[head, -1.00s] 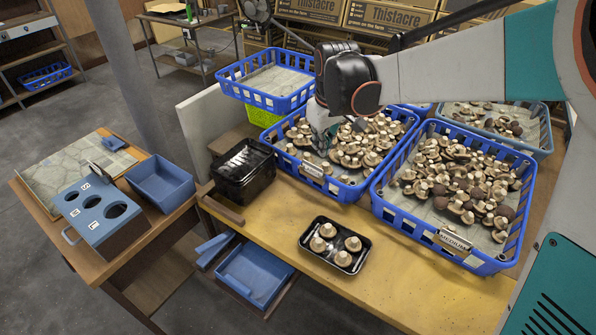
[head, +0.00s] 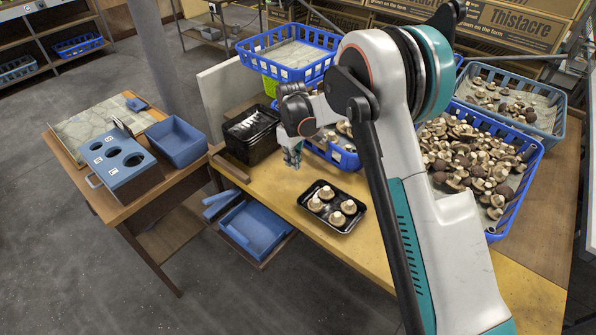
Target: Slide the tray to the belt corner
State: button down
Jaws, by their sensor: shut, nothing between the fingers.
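The tray (head: 345,222) is a small black punnet holding several pale-stemmed mushrooms (head: 336,218). It lies flat on the yellow-brown bench top (head: 272,203), near its front edge. My gripper (head: 292,164) points down just behind and to the left of the tray, above the bench and apart from the tray. Its fingers are small in the picture and look closed, with nothing held. I cannot pick out a belt or a marked belt corner; my arm hides part of the bench at the right.
Blue mushroom crates (head: 517,184) fill the back and right, partly hidden by my arm. A side table with a blue bin (head: 178,147) and a sizing box (head: 122,165) stands left. Bench left of the tray is clear.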

aim_at(302, 190)
notch_tip(302, 190, down, 8)
jog(key=b, duration=0.2)
jog(key=shift+f+b, duration=0.25)
jog(key=shift+b, duration=0.1)
jog(key=shift+s+d+f+b, duration=0.1)
jog(key=shift+s+d+b, duration=0.2)
jog(key=shift+s+d, duration=0.25)
jog(key=shift+s+d+b, duration=0.25)
jog(key=shift+s+d, duration=0.1)
jog(key=shift+d, duration=0.35)
jog(key=shift+s+d, duration=0.3)
jog(key=shift+d, duration=0.05)
